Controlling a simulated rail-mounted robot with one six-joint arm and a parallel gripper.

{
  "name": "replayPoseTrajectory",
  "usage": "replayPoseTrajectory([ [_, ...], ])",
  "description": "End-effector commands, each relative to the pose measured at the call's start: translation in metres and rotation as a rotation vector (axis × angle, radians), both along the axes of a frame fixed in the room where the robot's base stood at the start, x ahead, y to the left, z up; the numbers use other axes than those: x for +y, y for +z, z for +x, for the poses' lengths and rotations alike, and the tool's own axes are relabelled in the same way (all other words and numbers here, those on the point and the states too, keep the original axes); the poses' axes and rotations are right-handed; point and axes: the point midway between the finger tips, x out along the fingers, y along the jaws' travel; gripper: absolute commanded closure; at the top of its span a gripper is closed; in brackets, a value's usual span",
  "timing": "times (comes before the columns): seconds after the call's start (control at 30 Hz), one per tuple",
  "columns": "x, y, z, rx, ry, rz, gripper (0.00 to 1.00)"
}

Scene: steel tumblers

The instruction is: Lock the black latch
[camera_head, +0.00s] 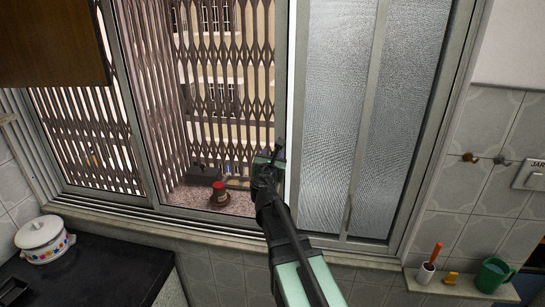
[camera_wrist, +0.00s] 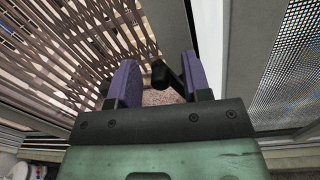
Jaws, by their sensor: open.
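The black latch (camera_wrist: 167,80) is a small dark lever on the grey window frame. In the wrist view it stands between the two purple fingers of my gripper (camera_wrist: 160,62), closer to the right finger. Whether it touches that finger I cannot tell. The fingers are open, with a gap on the left of the latch. In the head view my gripper (camera_head: 271,156) is at the upright frame in the middle of the window, and my arm and gripper largely hide the latch there.
The left side shows a folding metal grille (camera_head: 215,70) behind the window. Frosted panes (camera_head: 335,110) are on the right. A red-topped pot (camera_head: 219,194) sits on the ledge outside. A white pot (camera_head: 42,238) stands on the dark counter. A green mug (camera_head: 493,274) is on the right sill.

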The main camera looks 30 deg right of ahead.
Motion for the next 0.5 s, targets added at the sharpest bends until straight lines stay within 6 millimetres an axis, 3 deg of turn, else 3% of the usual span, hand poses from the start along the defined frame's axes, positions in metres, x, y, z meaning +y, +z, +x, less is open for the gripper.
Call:
replayPoseTrajectory([
  [0.27, -0.003, 0.0, 0.0042, -0.001, 0.0, 0.001, 0.56],
  [0.5, -0.0029, 0.0, 0.0041, -0.001, 0.0, 0.001, 0.93],
])
